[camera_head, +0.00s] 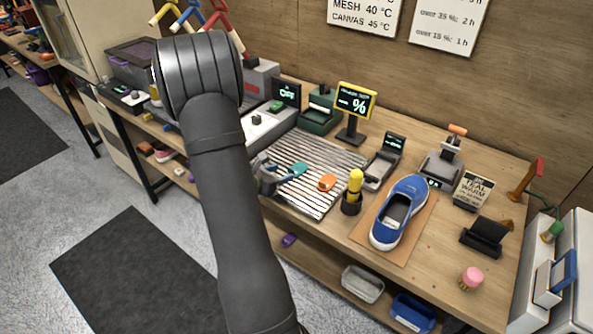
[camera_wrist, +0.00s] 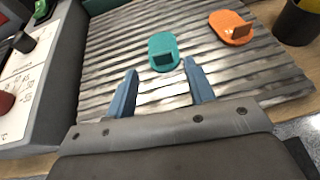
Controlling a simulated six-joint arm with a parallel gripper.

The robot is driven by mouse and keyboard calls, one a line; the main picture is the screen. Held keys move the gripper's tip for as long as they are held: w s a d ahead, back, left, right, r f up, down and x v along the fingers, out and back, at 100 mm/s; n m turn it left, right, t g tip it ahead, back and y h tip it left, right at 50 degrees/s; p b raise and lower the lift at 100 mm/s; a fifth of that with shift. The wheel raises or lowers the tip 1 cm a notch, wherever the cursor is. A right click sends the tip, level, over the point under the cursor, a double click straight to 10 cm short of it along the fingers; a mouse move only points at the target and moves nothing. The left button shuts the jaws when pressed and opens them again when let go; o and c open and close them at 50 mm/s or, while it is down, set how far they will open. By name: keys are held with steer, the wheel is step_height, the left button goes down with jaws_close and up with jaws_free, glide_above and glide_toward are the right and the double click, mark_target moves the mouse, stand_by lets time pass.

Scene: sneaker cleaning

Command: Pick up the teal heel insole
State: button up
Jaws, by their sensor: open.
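The teal heel insole (camera_wrist: 163,50) lies on the ridged metal rack in the wrist view, a flat rounded piece with a raised tab at its near end. It also shows in the head view (camera_head: 298,170), beside my gripper (camera_head: 272,180). In the wrist view my gripper (camera_wrist: 158,85) is open and empty, with its two blue fingers pointing towards the insole. The insole lies just beyond the fingertips, roughly centred between them. I cannot tell the exact height of the fingers above the rack.
An orange insole (camera_wrist: 232,27) lies to the right on the same ridged rack (camera_head: 314,155). A yellow-topped tool in a dark holder (camera_head: 352,195) stands right of the rack. A blue sneaker (camera_head: 398,212) sits on a brown mat. A control panel (camera_wrist: 25,80) borders the rack's left side.

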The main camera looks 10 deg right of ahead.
mark_target(291, 171)
steer(key=shift+x, duration=1.95)
steer(key=shift+s+d, duration=0.1)
steer(key=shift+s, duration=0.05)
steer(key=c, duration=0.7)
steer(key=shift+o, duration=0.2)
